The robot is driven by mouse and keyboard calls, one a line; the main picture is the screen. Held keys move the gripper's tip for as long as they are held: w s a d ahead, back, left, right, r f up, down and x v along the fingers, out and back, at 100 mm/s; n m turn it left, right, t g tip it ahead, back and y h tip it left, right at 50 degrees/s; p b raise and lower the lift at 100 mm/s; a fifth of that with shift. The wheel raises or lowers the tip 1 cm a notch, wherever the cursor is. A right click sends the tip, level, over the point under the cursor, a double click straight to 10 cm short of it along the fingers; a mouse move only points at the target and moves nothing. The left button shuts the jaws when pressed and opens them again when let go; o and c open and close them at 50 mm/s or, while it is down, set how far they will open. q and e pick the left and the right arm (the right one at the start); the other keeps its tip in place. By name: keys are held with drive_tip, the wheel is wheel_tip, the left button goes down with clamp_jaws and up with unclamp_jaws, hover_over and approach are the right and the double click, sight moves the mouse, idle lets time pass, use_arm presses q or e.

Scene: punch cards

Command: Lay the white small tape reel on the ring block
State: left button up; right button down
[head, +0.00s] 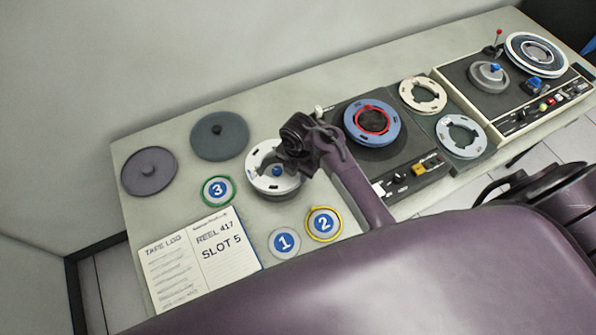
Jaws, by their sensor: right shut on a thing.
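The white small tape reel (261,157) is at the middle of the table, around or just above a blue knob (277,171). My right gripper (288,154) is shut on the reel's upper right rim and hides that part. A darker grey edge, which looks like the ring block (254,192), shows under the reel at the lower left. I cannot tell whether the reel rests on it or hovers just over it. My left gripper is not in view.
Two dark round plates (219,136) lie at the left. Numbered discs (284,242) and an open tape log (205,255) are in front. A deck with a blue reel (372,124), a cream reel (423,95) and a pale grey reel (460,136) stand to the right.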

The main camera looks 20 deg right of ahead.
drive_tip(key=shift+f+b, duration=0.35)
drive_tip(key=shift+f, duration=1.1)
drive_tip(key=shift+p, duration=0.35)
drive_tip(key=shift+f+b, duration=0.8)
drive_tip(key=shift+f, duration=0.55)
idle(0.3)
drive_tip(key=c, duration=1.1)
unclamp_jaws()
drive_tip(key=c, duration=0.4)
